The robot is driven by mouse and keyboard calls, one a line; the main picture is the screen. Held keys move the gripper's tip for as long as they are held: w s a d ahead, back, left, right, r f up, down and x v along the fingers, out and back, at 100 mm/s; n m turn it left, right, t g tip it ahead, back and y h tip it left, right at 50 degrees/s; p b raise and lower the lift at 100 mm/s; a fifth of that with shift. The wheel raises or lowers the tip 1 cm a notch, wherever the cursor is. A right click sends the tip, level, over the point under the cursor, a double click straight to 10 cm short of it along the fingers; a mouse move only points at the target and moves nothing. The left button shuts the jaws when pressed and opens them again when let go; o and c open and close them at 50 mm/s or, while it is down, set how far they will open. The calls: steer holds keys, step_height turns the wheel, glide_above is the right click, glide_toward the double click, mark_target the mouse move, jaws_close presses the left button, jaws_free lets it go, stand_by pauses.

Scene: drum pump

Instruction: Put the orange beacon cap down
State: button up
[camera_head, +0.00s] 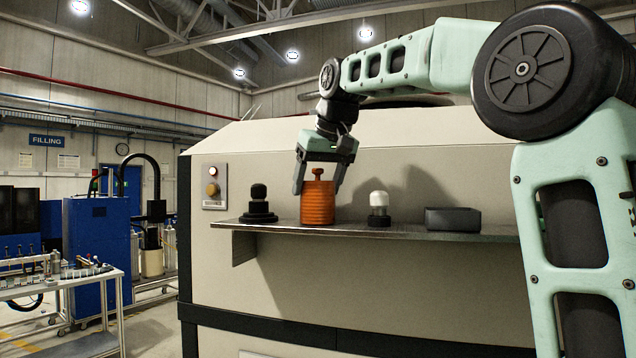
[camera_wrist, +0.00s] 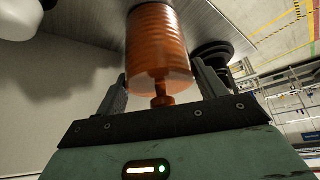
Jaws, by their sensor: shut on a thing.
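The orange beacon cap (camera_head: 317,205) is a ribbed cylinder with a small knob on top. It is upright at the shelf (camera_head: 420,233), between a black knobbed piece and a white-topped piece. Its base looks level with the shelf surface; I cannot tell whether it touches. My gripper (camera_head: 319,180) points down from above, shut on the cap, with one finger on each side of its upper part. In the wrist view the cap (camera_wrist: 160,45) shows between the fingers (camera_wrist: 162,88), its knob towards the palm. The finger contact is partly hidden.
On the shelf, a black knobbed piece (camera_head: 258,205) stands left of the cap. A white-topped piece (camera_head: 379,205) and a dark grey tray (camera_head: 453,219) are to the right. The pale machine wall (camera_head: 350,280) is close behind. Bare shelf shows between the pieces.

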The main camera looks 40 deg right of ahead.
steer(key=shift+f, duration=0.15)
steer(key=o, duration=1)
steer(key=shift+c, duration=0.2)
steer(key=shift+r, duration=0.3)
steer(key=v, duration=1.1)
steer(key=shift+s+r+b, duration=0.2)
steer(key=shift+r+b, duration=0.1)
steer(key=shift+r, duration=0.05)
